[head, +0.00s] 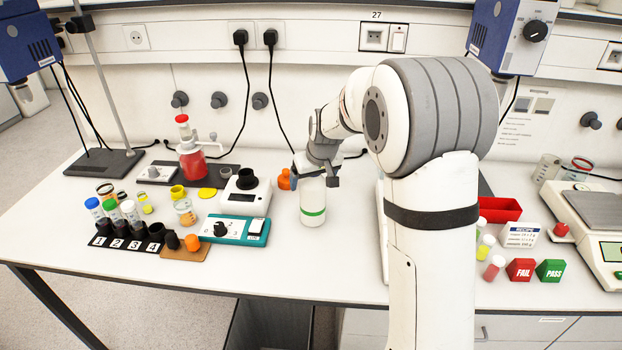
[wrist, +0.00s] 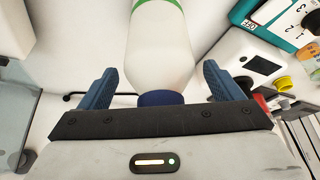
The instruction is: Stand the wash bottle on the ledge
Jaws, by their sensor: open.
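The wash bottle (head: 313,202) is white with a green band low on its body. It appears upright on the white bench, left of my arm. My gripper (head: 318,177) is at its top end. In the wrist view the bottle (wrist: 160,50) lies between my two blue fingers, its dark blue cap (wrist: 160,99) near the palm. My gripper (wrist: 163,85) is open, with a gap on each side of the cap. A pale ledge-like rail (head: 190,38) with sockets runs along the back wall; I cannot tell if it is the task's ledge.
Left of the bottle stand a white instrument (head: 240,198), a teal device (head: 235,229) and a red flask (head: 191,165). An orange object (head: 284,179) is close behind it. A red tray (head: 499,209) and balance (head: 590,215) are at the right. Bench in front of the bottle is clear.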

